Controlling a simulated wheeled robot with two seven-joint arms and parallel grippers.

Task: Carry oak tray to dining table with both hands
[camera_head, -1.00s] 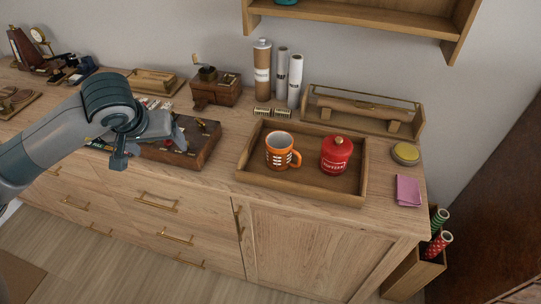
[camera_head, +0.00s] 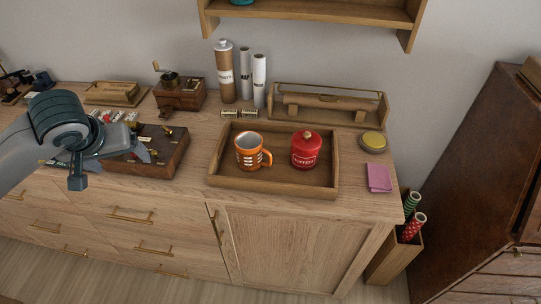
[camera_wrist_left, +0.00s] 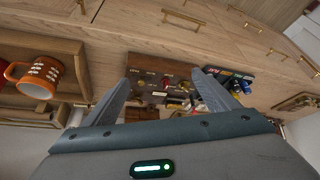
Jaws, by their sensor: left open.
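The oak tray (camera_head: 261,185) lies flat on the wooden sideboard. An orange mug (camera_head: 249,151) and a red canister (camera_head: 306,149) stand inside it. In the left wrist view the tray (camera_wrist_left: 78,70) shows at the left with the orange mug (camera_wrist_left: 36,76) in it. My left gripper (camera_head: 148,158) is over the sideboard, left of the tray and apart from it, in front of a dark wooden box. In the left wrist view its two fingers (camera_wrist_left: 165,88) stand spread with nothing held between them. My right gripper is not in view. The dining table is not in view.
The dark wooden box (camera_head: 171,157) stands left of the tray. A coffee grinder (camera_head: 180,95), a tall bottle (camera_head: 226,72) and white rolls stand behind. A wooden rack (camera_head: 370,107), a round tin (camera_head: 373,141) and a pink pad (camera_head: 379,178) flank the tray. A shelf (camera_head: 314,15) hangs above.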

